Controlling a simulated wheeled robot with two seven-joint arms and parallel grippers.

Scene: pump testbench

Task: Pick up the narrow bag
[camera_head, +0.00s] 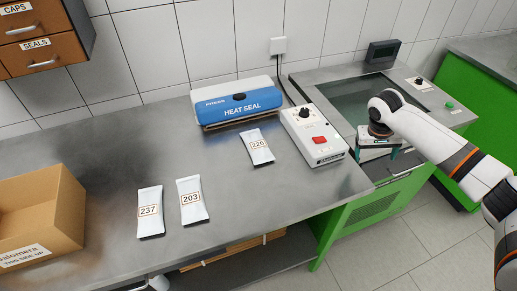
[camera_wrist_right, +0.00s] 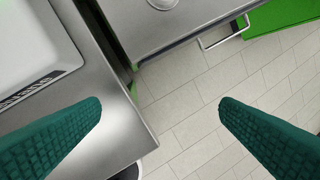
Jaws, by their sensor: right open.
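Three white bags lie flat on the grey bench in the head view: one marked 237 (camera_head: 150,211), one marked 203 (camera_head: 192,200) beside it, and one marked 226 (camera_head: 257,147) nearer the heat sealer. They look alike in shape, and I cannot tell for certain which is the narrow one. My right gripper (camera_head: 378,154) is to the right of all three bags, beyond the control box. In the right wrist view its two teal fingers (camera_wrist_right: 160,115) are wide apart with nothing between them. No bag shows in that view. My left gripper is not in view.
A blue and white heat sealer (camera_head: 238,102) stands at the back of the bench (camera_head: 110,135). A control box (camera_head: 314,135) with a red switch is right of bag 226. An open cardboard box (camera_head: 70,222) is at left. The bench between the bags is clear.

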